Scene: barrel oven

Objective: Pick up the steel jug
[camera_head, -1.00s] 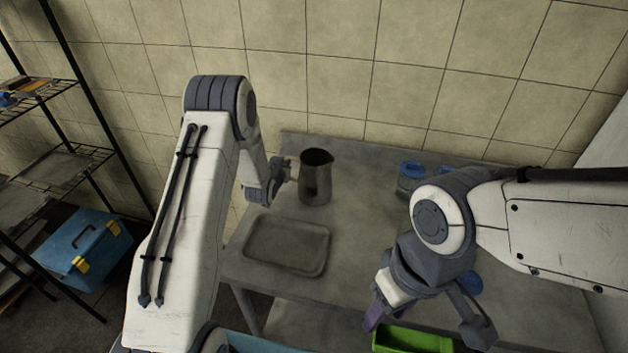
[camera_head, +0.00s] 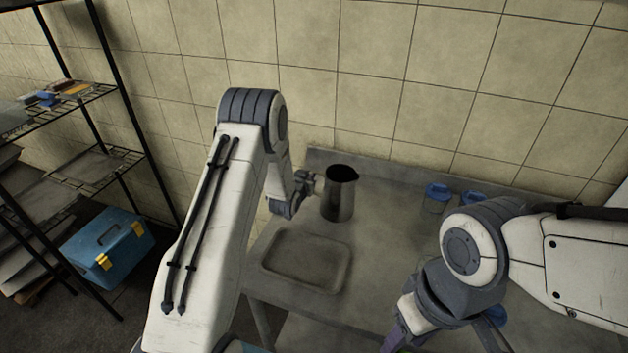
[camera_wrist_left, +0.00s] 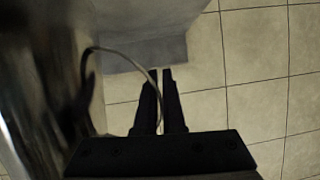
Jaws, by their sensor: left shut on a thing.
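The steel jug (camera_head: 338,200) appears to stand upright on the grey table, right behind the tray; I cannot tell if its base touches the top. My left gripper (camera_head: 304,185) is at the jug's left side. In the left wrist view the shiny jug body (camera_wrist_left: 45,90) fills the left edge, and its thin curved handle (camera_wrist_left: 128,60) runs down to my left gripper's fingers (camera_wrist_left: 160,95), which are close together on it. My right gripper is at the bottom right of the head view, with its fingertips cut off by the frame edge.
A shallow grey tray (camera_head: 306,258) lies in front of the jug. Blue-lidded jars (camera_head: 437,197) stand to the right on the table (camera_head: 385,235). A tiled wall (camera_head: 350,60) rises behind. At the left are a wire shelf (camera_head: 85,95) and a blue toolbox (camera_head: 108,252).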

